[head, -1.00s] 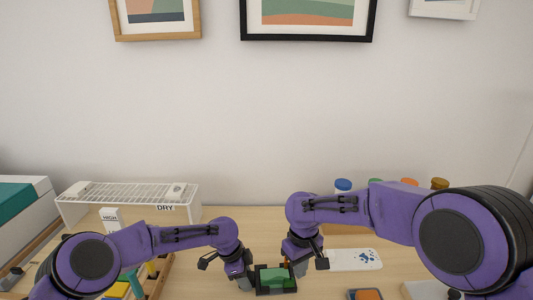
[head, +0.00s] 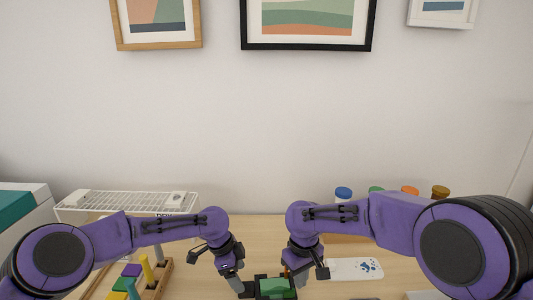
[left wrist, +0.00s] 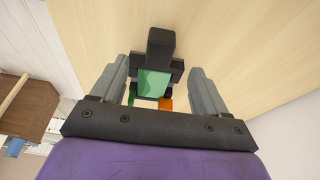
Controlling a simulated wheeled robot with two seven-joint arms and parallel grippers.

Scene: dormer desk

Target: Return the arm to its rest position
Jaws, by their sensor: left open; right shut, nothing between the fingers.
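My left gripper (head: 236,285) is above the desk, just left of a black holder with a green block (head: 277,287). In the left wrist view its two grey fingers (left wrist: 154,88) are spread apart. The green block in its black holder (left wrist: 156,78) appears between and beyond them, and I see nothing gripped. My right gripper (head: 300,280) is at the right side of the holder, close to the green block. Its fingertips are partly hidden near the picture's lower edge.
A wooden rack with coloured pieces (head: 150,284) stands at the lower left. A white wire rack (head: 127,201) is behind it. Several capped bottles (head: 409,192) stand at the back right, with a white card (head: 353,268) in front. Bare desk (head: 262,233) lies between the arms.

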